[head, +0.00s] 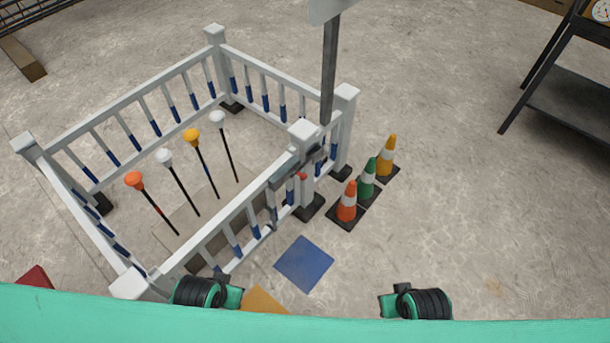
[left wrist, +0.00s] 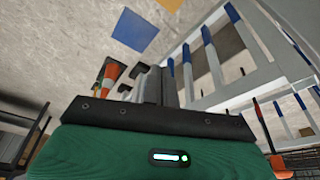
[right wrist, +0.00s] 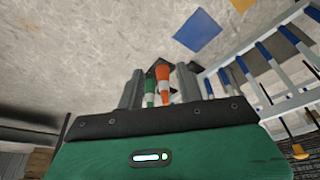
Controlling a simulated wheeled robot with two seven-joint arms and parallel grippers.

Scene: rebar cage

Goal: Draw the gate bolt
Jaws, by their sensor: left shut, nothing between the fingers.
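The white railing's gate (head: 240,215) forms the near right side of a square pen. A dark grey bolt assembly (head: 283,184) sits by the corner post, with a small red knob (head: 301,176) beside it. My left gripper (left wrist: 153,82) shows in the left wrist view, its grey fingers together and empty; the railing (left wrist: 235,70) is to their right. My right gripper (right wrist: 160,82) shows in the right wrist view with its fingers apart, cones visible in the gap beyond. Neither gripper visibly touches the bolt. The fingers are not visible in the head view.
Orange (head: 347,202), green (head: 367,178) and yellow (head: 387,155) cones stand right of the gate post. A blue mat (head: 304,263) lies before the gate. Several capped rods (head: 163,158) stand inside the pen. A grey pole (head: 329,70) rises behind.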

